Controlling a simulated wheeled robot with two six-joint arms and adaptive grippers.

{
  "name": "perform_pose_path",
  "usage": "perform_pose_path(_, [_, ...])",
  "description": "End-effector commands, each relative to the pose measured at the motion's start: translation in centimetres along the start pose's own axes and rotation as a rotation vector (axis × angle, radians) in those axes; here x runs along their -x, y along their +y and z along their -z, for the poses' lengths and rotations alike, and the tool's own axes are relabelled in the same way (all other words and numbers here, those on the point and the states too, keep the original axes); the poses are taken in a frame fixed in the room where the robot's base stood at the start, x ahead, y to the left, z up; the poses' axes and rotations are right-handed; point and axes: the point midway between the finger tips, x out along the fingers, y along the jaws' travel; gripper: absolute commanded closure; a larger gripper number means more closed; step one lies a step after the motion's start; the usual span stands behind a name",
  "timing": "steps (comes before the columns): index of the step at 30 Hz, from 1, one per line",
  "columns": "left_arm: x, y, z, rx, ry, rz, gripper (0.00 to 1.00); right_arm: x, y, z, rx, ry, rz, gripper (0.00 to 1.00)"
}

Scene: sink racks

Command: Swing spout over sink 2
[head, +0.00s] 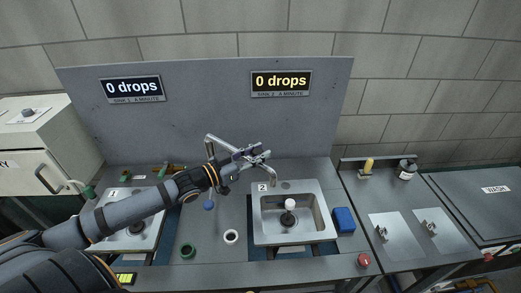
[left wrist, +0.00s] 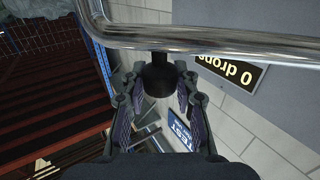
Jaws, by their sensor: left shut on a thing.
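The chrome spout (head: 226,143) rises behind the counter between the two sinks and reaches right. Its downturned end hangs by the back left corner of sink 2 (head: 259,228). In the left wrist view the spout's pipe (left wrist: 220,38) crosses the top. A black knob (left wrist: 157,75) hangs under it between my fingers. My left gripper (head: 254,153) is shut on this knob; the fingers hide it in the head view. Sink 1 (head: 151,235) is at the left, partly behind my left arm. My right gripper is not in view.
A white-topped black item (head: 289,211) stands in sink 2. A blue block (head: 343,220) sits right of it. The grey back panel (head: 215,110) stands close behind the spout.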

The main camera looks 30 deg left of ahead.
Motion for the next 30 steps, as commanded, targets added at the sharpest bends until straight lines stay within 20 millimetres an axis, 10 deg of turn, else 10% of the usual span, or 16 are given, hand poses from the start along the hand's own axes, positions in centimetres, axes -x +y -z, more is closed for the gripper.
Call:
perform_pose_path(15, [0.29, 0.04, 0.05, -0.002, 0.002, -0.017, 1.00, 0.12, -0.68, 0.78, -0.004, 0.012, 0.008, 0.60])
perform_pose_path(16, [0.29, 0.04, 0.05, -0.002, 0.002, -0.017, 0.68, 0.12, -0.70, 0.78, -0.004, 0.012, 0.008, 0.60])
perform_pose_path(21, [0.29, 0.03, 0.03, -0.002, 0.001, -0.017, 0.46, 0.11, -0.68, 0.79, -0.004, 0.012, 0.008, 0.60])
perform_pose_path(30, [0.25, 0.02, -0.01, -0.001, 0.001, -0.014, 0.46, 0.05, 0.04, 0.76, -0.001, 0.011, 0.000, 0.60])
